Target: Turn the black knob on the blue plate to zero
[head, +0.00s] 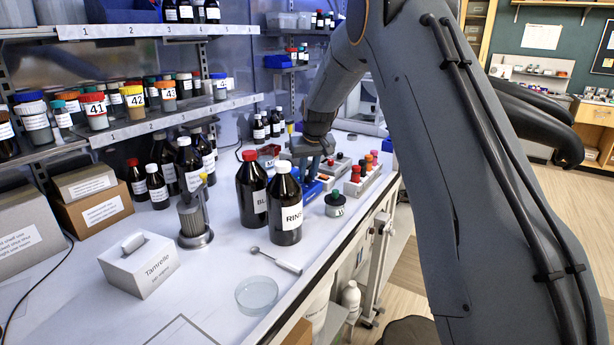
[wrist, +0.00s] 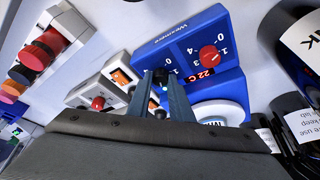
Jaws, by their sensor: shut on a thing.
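The blue plate (wrist: 180,42) shows in the wrist view with printed numbers, a red knob (wrist: 208,56) and a small red display reading about 22 C. My gripper (wrist: 160,76) reaches over its lower left part, its two fingers close together around a small dark thing that I take for the black knob (wrist: 160,74). The fingers cover most of that knob, so its pointer and setting are hidden. In the head view my gripper (head: 311,168) is down at the blue plate (head: 312,190), partly behind the brown bottles.
Brown bottles (head: 285,207) stand close in front of the plate. A rack of colored caps (head: 360,178) stands to the right. A spoon and glass dish (head: 257,294) lie nearer.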

